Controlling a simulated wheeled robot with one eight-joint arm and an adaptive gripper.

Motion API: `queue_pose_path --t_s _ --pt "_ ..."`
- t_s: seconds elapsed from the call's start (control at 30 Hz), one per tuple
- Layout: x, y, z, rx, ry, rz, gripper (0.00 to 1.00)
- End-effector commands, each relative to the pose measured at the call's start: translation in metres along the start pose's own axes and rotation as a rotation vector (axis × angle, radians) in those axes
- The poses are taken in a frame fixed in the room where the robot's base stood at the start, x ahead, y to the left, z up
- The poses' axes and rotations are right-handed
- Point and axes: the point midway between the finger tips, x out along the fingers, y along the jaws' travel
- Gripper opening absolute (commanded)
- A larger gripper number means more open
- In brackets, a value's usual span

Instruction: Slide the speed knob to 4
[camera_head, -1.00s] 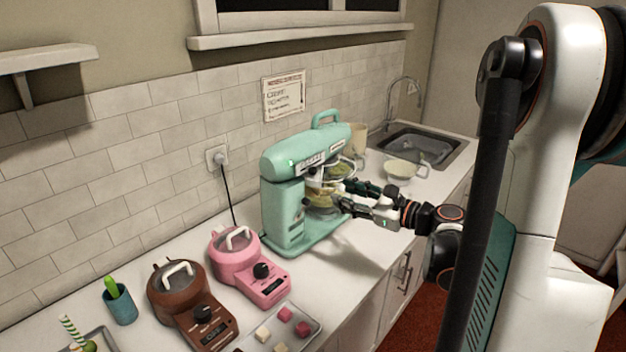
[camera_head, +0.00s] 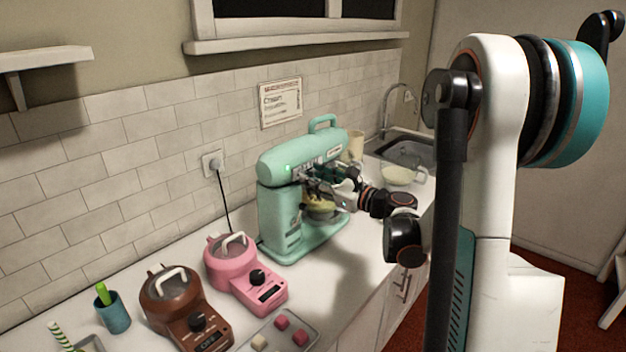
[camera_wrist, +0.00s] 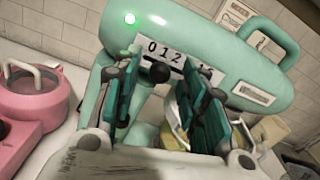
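The mint-green stand mixer (camera_head: 297,222) stands on the counter, with a lit green lamp (camera_wrist: 130,18) on its head. In the wrist view its white speed scale (camera_wrist: 171,52) shows 0, 1 and 2; the higher numbers are partly hidden by my right finger. The black speed knob (camera_wrist: 157,73) sits just below the low end of the scale, around 0 to 1; its exact mark is unclear. My gripper (camera_wrist: 163,92) is open, with one finger on each side of the knob. Contact cannot be told. In the head view my gripper (camera_head: 338,188) is at the mixer's side, under its head.
A pink appliance (camera_head: 231,262) and a brown one (camera_head: 170,298) stand left of the mixer. A tray (camera_head: 262,325) with pink and cream cubes lies in front. A glass bowl (camera_head: 397,176) and the sink (camera_head: 408,150) are beyond the mixer.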

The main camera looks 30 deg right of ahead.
Motion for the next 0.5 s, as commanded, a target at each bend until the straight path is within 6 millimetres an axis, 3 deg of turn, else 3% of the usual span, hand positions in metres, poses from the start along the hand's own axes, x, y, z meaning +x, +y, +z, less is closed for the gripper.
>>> queue_pose_path --t_s 0.17,0.43,0.47,0.5 --pt "0.0112 0.0002 -0.0002 0.0 0.0 0.0 0.39" --pt "0.0124 0.0 0.0002 0.0 0.0 -0.001 0.39" --pt "0.0124 0.0001 0.0002 0.0 0.0 0.0 0.37" --pt "0.0123 0.0001 0.0002 0.0 0.0 0.0 0.28"
